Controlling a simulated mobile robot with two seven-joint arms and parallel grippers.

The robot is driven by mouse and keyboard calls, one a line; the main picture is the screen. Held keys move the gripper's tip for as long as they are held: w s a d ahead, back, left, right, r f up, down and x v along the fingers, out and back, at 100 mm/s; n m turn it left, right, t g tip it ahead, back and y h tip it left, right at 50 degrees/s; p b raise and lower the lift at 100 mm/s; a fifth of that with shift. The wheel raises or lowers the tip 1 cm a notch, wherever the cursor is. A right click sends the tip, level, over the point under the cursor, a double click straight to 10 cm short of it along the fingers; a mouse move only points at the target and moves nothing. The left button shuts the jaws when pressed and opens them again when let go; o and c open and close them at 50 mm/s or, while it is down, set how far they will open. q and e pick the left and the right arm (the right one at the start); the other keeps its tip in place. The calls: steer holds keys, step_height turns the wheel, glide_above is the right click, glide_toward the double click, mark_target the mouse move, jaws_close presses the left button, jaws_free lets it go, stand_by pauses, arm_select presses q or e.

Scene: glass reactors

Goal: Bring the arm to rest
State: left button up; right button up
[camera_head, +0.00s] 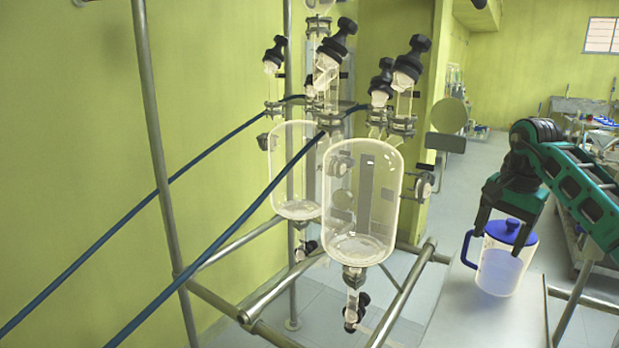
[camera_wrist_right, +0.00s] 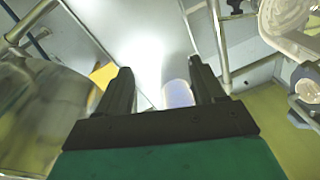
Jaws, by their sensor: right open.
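My right gripper (camera_head: 500,240) comes in from the right of the head view and points down, its two dark fingers apart. A clear jug (camera_head: 497,272) with a blue lid and blue handle stands upright on a pale surface (camera_head: 462,310), just below or behind the fingers in that view. In the right wrist view the open fingers (camera_wrist_right: 161,72) hold nothing. A pale bluish shape, likely the jug (camera_wrist_right: 178,94), shows beyond them, partly hidden by the right finger. I cannot tell the exact gap between fingers and jug. My left gripper is not in view.
A glass reactor vessel (camera_head: 362,200) hangs in a metal frame (camera_head: 250,310) left of the jug, with a second vessel (camera_head: 294,165) behind it. Dark blue hoses (camera_head: 235,225) run to the lower left. Open floor (camera_head: 490,150) lies behind the jug.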

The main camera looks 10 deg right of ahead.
steer(key=w+a+f+y, duration=0.2)
steer(key=a+f+y, duration=0.1)
steer(key=a+f, duration=0.45)
steer(key=s+a+f+m+t+y, duration=0.2)
steer(key=a+m+y, duration=0.25)
steer(key=a, duration=0.35)
steer(key=s+a+f+m+t+y, duration=0.1)
steer(key=s+a+m+t+y, duration=0.1)
steer(key=a+m+y, duration=0.35)
steer(key=s+a+f+m+t+y, duration=0.25)
steer(key=a+m, duration=0.35)
steer(key=a, duration=0.5)
steer(key=s+d+f+n+t+h, duration=0.1)
steer(key=s+d+f+n+h, duration=0.2)
steer(key=s+f+n, duration=0.3)
steer(key=s+d+f+n+t+h, duration=0.1)
steer(key=s+d+f+n+h, duration=0.2)
steer(key=n, duration=1.1)
steer(key=s+d+f+n+t+h, duration=0.1)
steer(key=s+d+f+n+h, duration=0.1)
steer(key=s+f+n+h, duration=0.5)
steer(key=s+f+n, duration=0.2)
steer(key=s+f, duration=0.1)
steer(key=shift+s+d+f+n, duration=0.15)
steer(key=shift+s+d+n, duration=0.15)
steer(key=shift+d+n, duration=0.1)
